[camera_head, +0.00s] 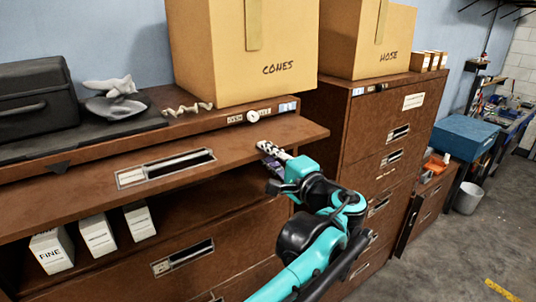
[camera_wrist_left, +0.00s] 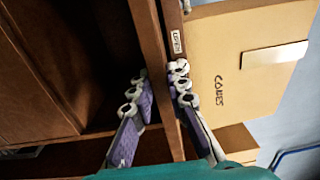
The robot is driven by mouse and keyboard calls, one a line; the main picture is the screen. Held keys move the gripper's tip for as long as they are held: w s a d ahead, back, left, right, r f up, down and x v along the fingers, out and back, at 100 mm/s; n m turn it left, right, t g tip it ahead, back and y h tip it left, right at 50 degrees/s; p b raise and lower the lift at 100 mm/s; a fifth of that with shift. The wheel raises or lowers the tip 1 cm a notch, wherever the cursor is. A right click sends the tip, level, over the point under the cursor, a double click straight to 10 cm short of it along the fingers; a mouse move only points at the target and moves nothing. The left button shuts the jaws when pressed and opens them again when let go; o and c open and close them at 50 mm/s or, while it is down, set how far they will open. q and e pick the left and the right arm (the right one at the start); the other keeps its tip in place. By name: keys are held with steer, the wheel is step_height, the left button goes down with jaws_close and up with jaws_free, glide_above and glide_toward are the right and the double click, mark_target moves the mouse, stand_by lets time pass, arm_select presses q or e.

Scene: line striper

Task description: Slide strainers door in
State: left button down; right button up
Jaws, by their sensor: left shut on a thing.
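The strainers door (camera_head: 225,155) is a long brown panel with a label holder, lifted to lie about level and sticking out in front of the left cabinet. Below it is an open compartment with white boxes (camera_head: 97,236), one marked FINE. My left gripper (camera_head: 268,160) is at the door's right part, at its front edge. In the left wrist view its purple-padded fingers (camera_wrist_left: 160,95) lie on either side of the door's brown edge (camera_wrist_left: 158,60), shut on it. My right gripper is in neither view.
On the cabinet top stand a black case (camera_head: 38,98), a grey part on a black mat (camera_head: 110,100) and a CONES box (camera_head: 265,50). A HOSE box (camera_head: 367,40) tops the brown drawer cabinet (camera_head: 372,135) at right. The floor (camera_head: 450,260) at right is clear.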

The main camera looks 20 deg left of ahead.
mark_target(254, 140)
arm_select(q)
steer(key=shift+w+a, duration=0.3)
steer(key=shift+a, duration=0.1)
steer(key=shift+x, duration=2.55)
steer(key=c, duration=1.7)
jaws_free()
steer(key=shift+o, duration=1.4)
steer(key=shift+a+f, duration=0.1)
